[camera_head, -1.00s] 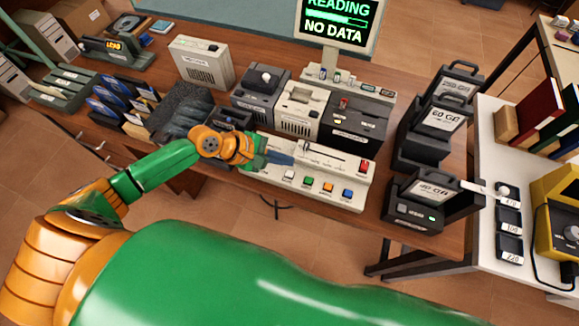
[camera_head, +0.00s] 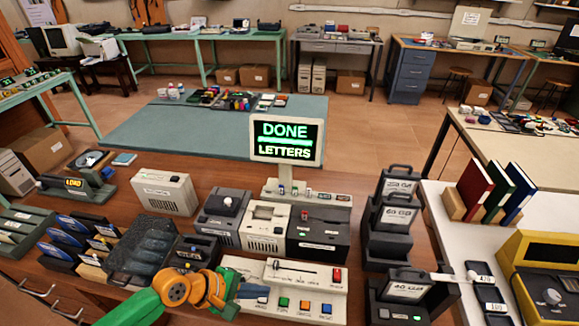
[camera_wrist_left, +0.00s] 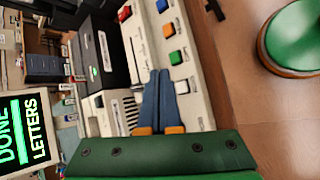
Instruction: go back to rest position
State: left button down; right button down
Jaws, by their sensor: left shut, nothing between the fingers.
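My left gripper (camera_head: 258,291) is at the left end of the white button console (camera_head: 325,309) in the head view. Its blue fingers are together and hold nothing. In the left wrist view the shut fingers (camera_wrist_left: 158,90) point over the console, beside its green, blue and red buttons; whether they touch it I cannot tell. The screen (camera_head: 286,141) reads DONE LETTERS. My right gripper is not in either view.
Black and white device boxes (camera_head: 320,234) stand just behind the console. Black drive docks (camera_head: 389,217) stand to the right and a dark foam tray (camera_head: 143,247) to the left. A white table (camera_head: 545,212) with books adjoins at right.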

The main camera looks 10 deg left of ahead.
pick_arm(q)
jog(key=s+d+f+m+y, duration=0.1)
jog(key=s+d+m+y, duration=0.15)
jog(key=s+m, duration=0.6)
jog(key=s+a+m+g+y, duration=0.1)
jog(key=s+a+m+y, duration=0.5)
jog(key=a, duration=0.3)
notch_tip(320, 180, down, 17)
jog(key=s+m+g+h+b, duration=0.1)
jog(key=b, duration=0.1)
jog(key=s+a+f+g+b, duration=0.1)
jog(key=s+f, duration=1.1)
jog(key=f, duration=0.1)
jog(key=shift+s+a+f+g+b, duration=0.25)
jog(key=shift+s+g+b, duration=0.05)
jog(key=shift+s+b, duration=0.1)
jog(key=shift+m, duration=0.25)
